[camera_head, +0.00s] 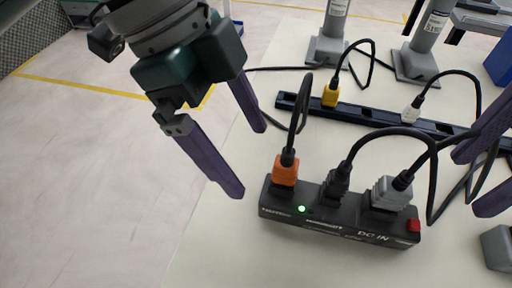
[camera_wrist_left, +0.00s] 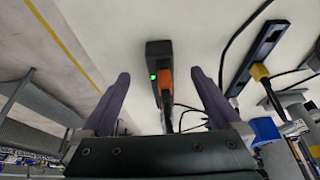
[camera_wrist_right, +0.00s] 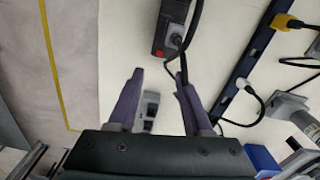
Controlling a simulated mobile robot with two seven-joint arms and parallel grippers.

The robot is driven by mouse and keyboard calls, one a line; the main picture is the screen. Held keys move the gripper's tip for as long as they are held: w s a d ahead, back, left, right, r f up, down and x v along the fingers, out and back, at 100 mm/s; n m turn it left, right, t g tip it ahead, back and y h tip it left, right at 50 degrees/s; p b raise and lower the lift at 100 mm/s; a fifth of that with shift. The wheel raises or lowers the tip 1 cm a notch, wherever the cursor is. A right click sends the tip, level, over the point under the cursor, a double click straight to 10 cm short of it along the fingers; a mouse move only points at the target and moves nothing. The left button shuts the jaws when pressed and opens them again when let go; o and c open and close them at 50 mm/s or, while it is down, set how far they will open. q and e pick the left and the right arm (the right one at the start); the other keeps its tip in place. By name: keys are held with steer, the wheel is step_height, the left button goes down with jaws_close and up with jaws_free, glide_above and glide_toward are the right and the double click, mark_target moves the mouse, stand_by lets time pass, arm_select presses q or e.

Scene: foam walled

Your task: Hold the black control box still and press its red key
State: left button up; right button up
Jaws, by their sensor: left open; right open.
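The black control box (camera_head: 322,220) lies on the pale table, with a lit green lamp at its left part and a red key (camera_head: 414,225) at its right end. An orange plug (camera_head: 285,170), a black plug and a grey plug sit in its top. My left gripper (camera_head: 248,160) is open and empty, above and left of the box's left end; the left wrist view shows the box (camera_wrist_left: 158,50) ahead between its fingers. My right gripper (camera_head: 474,180) is open and empty, right of the red key. The right wrist view shows the red key (camera_wrist_right: 159,53) ahead of its fingers.
A dark rail (camera_head: 380,119) with a yellow plug (camera_head: 330,95) and a white plug (camera_head: 411,114) runs behind the box. Black cables loop above the box. A grey block (camera_head: 497,248) lies at the right. Two grey posts stand behind. The table left of the box is bare.

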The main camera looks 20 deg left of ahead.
mark_target(269, 188)
arm_select(q)
steer(key=x, duration=0.9)
steer(key=shift+d+f, duration=0.1)
jaws_close()
arm_select(e)
jaws_close()
stand_by(0.7)
stand_by(1.3)
